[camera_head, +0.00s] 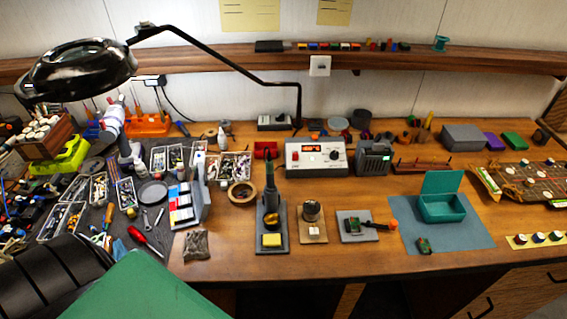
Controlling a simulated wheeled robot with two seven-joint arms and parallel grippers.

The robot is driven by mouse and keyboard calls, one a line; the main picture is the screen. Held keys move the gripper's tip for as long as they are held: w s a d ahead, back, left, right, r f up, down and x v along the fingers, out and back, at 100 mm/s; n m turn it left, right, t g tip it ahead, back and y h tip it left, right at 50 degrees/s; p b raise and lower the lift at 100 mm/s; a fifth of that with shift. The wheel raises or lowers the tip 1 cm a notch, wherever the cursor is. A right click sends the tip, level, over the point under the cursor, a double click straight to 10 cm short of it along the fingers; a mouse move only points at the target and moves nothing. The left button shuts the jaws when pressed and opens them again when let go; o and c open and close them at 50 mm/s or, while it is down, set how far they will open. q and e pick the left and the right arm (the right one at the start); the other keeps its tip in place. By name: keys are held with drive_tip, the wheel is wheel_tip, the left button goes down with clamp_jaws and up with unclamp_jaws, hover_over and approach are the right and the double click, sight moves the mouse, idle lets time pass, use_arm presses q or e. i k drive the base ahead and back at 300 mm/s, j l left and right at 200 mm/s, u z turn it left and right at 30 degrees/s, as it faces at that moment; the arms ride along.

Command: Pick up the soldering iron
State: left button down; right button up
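The soldering iron (270,177) stands upright in its stand (262,222) near the front middle of the workbench. Its dark handle points up, and its lower end is hidden in the holder. A yellow sponge (271,240) lies on the front of the stand's base. Neither of my grippers is in view, so nothing is seen touching the iron.
A soldering station (316,157) stands behind the iron. A tape roll (242,193) lies to its left, and a small tin (312,210) stands to its right. A magnifier lamp (78,68) hangs at upper left. Clutter fills the bench's left side.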

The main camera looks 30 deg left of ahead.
sight(271, 186)
drive_tip(key=u, duration=1.1)
drive_tip(key=l+z, duration=0.1)
drive_tip(key=l, duration=0.15)
drive_tip(key=k, duration=0.05)
